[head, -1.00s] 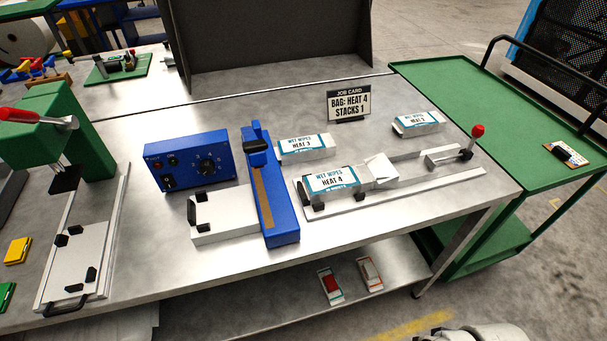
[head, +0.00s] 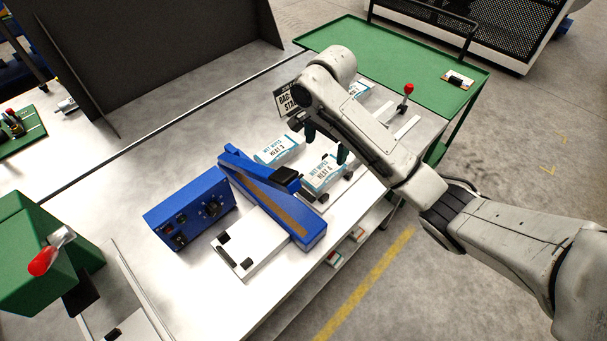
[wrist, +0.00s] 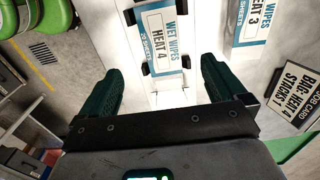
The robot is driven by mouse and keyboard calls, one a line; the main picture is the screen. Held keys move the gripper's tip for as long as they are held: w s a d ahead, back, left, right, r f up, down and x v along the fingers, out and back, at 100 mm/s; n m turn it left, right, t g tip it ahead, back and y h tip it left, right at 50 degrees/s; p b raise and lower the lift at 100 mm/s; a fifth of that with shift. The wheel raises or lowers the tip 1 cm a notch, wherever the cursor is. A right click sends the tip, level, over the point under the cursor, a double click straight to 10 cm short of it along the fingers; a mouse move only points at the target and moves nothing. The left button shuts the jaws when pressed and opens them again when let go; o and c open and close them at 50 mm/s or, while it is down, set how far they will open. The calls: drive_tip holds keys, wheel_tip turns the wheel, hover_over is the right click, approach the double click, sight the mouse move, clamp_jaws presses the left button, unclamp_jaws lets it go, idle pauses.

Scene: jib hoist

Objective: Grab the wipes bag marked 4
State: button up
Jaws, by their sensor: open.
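The wipes bag marked HEAT 4 (head: 322,173) is a white and blue packet on the metal bench, right of the blue sealer. In the wrist view the bag (wrist: 163,42) lies label up between small black stops on a pale fixture. My gripper (head: 326,143) is open and empty above the bag, its dark fingers pointing down. In the wrist view the bag lies just ahead of the gap between the fingertips (wrist: 162,72), with no contact visible. My arm hides the fixture's right part in the head view.
A bag marked HEAT 3 (head: 277,150) lies close by. The blue sealer (head: 275,200) stands left of bag 4, and a job card (wrist: 295,95) stands behind. A red-knobbed lever (head: 407,92) and a green cart (head: 425,70) are to the right.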

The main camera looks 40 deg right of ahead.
drive_tip(key=b, duration=0.4)
hover_over(323, 173)
wheel_tip(323, 173, down, 5)
drive_tip(key=shift+a+f, duration=0.1)
drive_tip(key=shift+f, duration=0.05)
wheel_tip(323, 173, down, 2)
drive_tip(key=shift+s, duration=0.1)
drive_tip(key=shift+f, duration=0.4)
drive_tip(key=shift+f+p, duration=0.3)
drive_tip(key=shift+f, duration=0.9)
drive_tip(key=shift+c, duration=0.4)
drive_tip(key=c, duration=1.1)
drive_tip(key=shift+r, duration=0.1)
